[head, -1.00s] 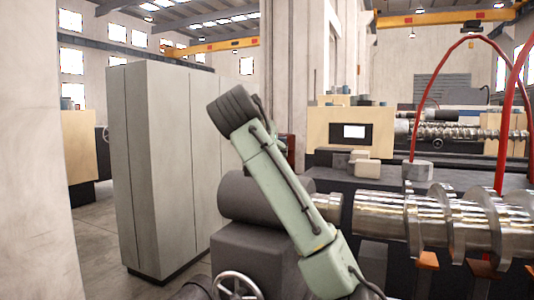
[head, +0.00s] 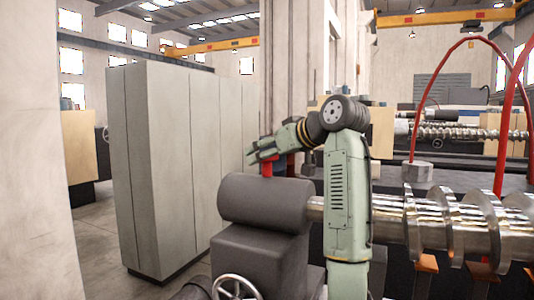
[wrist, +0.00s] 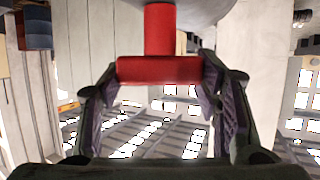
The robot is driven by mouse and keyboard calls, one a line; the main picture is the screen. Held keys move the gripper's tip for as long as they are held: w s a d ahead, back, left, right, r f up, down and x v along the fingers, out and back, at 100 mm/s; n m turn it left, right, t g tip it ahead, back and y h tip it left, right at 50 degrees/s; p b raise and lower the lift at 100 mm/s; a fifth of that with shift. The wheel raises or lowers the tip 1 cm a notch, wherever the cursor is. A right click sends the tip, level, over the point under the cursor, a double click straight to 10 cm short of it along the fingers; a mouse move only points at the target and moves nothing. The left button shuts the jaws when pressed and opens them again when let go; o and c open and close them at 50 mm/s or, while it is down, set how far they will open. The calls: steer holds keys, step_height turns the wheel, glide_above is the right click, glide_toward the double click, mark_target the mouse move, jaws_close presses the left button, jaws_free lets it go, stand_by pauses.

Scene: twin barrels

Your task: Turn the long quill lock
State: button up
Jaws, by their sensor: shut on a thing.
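The quill lock is a red T-shaped handle (head: 268,167) on top of the dark grey tailstock cylinder (head: 262,203) in the head view. In the wrist view its red crossbar (wrist: 160,70) lies between my fingers, with the red stem running up to the grey body. My gripper (head: 264,155) reaches in from the right above the cylinder and is shut on the red handle. In the wrist view my gripper (wrist: 160,88) has one dark finger pad at each end of the crossbar. The fingers partly cover the handle in the head view.
A handwheel (head: 238,288) sits low at the front of the tailstock. A large steel screw (head: 450,222) extends to the right. A tall grey cabinet (head: 165,170) stands behind on the left. Red hoses (head: 418,100) arch at the right.

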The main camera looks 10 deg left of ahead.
steer(key=n+g+y, duration=0.2)
steer(key=n+g, duration=0.2)
steer(key=g, duration=0.1)
steer(key=shift+n, duration=0.3)
steer(key=shift+n+g, duration=0.3)
steer(key=o, duration=1.2)
steer(key=shift+c, duration=0.2)
steer(key=v, duration=0.7)
steer(key=shift+d, duration=0.25)
